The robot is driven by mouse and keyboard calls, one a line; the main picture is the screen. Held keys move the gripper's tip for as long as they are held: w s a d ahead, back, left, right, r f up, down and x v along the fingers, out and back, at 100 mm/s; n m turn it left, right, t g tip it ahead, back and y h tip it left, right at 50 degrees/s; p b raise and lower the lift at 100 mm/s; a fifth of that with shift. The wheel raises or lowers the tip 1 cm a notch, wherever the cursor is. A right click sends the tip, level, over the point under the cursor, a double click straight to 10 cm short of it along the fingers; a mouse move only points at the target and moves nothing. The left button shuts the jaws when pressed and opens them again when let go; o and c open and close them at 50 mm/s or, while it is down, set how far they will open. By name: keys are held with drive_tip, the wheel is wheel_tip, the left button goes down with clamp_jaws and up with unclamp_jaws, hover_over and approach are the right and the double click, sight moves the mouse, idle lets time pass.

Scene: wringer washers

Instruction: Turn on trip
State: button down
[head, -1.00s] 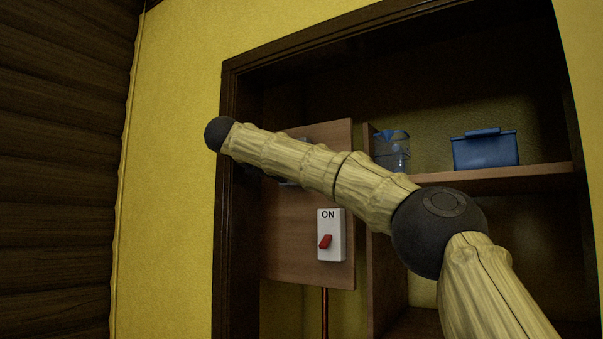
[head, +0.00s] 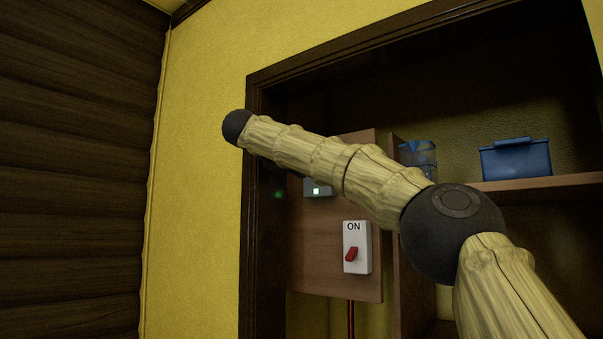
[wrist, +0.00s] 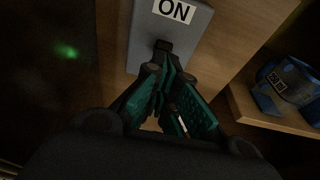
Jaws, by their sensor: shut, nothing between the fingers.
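In the wrist view, a grey switch plate (wrist: 190,38) marked ON is fixed to a wooden board. Its short dark lever (wrist: 162,47) sits below the label. My gripper (wrist: 163,72) is shut and empty, its fingertips right at the lever; I cannot tell whether they touch it.
A white switch (head: 361,234) marked ON, with a red lever (head: 351,255), is lower on the board (head: 330,262). A shelf (head: 545,186) at right holds a blue bin (head: 516,158) and a blue-clear container (head: 418,158). A dark frame (head: 254,230) borders the left.

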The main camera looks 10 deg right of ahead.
wheel_tip(320, 180, up, 6)
drive_tip(key=s+a+p, duration=0.2)
drive_tip(key=a, duration=0.1)
drive_tip(key=shift+s+f, duration=0.2)
drive_tip(key=shift+s, duration=0.15)
drive_tip(key=shift+d, duration=0.1)
